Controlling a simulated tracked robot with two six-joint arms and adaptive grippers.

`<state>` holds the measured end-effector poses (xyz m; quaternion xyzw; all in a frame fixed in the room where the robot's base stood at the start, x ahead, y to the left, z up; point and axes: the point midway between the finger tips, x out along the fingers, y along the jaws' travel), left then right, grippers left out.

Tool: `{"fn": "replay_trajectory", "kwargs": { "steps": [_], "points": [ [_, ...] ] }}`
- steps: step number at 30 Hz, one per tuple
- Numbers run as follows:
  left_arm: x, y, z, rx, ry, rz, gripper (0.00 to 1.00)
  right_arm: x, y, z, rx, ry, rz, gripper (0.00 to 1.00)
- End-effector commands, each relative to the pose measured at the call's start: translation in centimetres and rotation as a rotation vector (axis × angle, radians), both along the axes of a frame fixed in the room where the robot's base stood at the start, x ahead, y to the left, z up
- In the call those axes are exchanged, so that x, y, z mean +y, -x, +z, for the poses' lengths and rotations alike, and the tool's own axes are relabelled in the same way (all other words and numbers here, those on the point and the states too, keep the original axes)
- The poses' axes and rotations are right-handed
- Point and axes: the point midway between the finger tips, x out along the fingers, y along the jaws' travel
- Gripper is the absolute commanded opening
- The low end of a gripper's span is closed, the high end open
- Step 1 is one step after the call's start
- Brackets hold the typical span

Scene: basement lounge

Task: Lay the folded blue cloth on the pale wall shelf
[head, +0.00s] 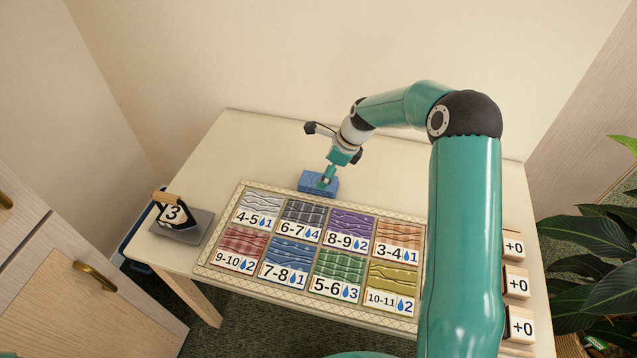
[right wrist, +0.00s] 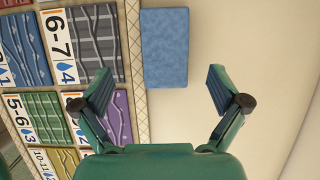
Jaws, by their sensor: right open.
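The folded blue cloth (head: 309,187) lies flat on the pale table (head: 232,140), just behind the patterned mat. It also shows in the right wrist view as a blue rectangle (right wrist: 165,45). My right gripper (head: 327,179) is just above the cloth in the head view. In the right wrist view its two fingers (right wrist: 160,80) are spread wide with nothing between them, and the cloth lies beyond the fingertips. I cannot tell the exact height gap. My left gripper is in neither view. I see no shelf on the walls in these frames.
The mat (head: 208,256) carries several numbered fabric tiles. A grey iron-like piece (head: 182,222) marked 3 stands at the table's left. Several "+0" blocks (head: 516,282) line the right edge. A plant (head: 590,245) stands at right, a cabinet (head: 75,300) at left. The table's back is clear.

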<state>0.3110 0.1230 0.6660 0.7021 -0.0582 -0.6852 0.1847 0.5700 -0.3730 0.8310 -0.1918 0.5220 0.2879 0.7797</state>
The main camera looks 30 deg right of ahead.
Motion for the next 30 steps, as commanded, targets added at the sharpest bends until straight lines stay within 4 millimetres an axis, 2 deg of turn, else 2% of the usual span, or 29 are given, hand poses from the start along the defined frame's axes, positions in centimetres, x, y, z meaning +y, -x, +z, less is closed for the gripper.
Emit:
{"fn": "replay_trajectory", "kwargs": {
  "steps": [9, 18, 30],
  "points": [
    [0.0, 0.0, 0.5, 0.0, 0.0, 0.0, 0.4, 0.3, -0.7, -2.0, 0.002, -0.001, -0.001, 0.98],
    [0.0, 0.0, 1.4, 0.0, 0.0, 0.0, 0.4, 0.8, -2.2, -5.6, 0.001, 0.0, -0.001, 0.98],
    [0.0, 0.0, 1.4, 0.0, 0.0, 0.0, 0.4, 0.9, -2.3, -6.1, 0.0, 0.0, -0.001, 0.98]
  ]
}}
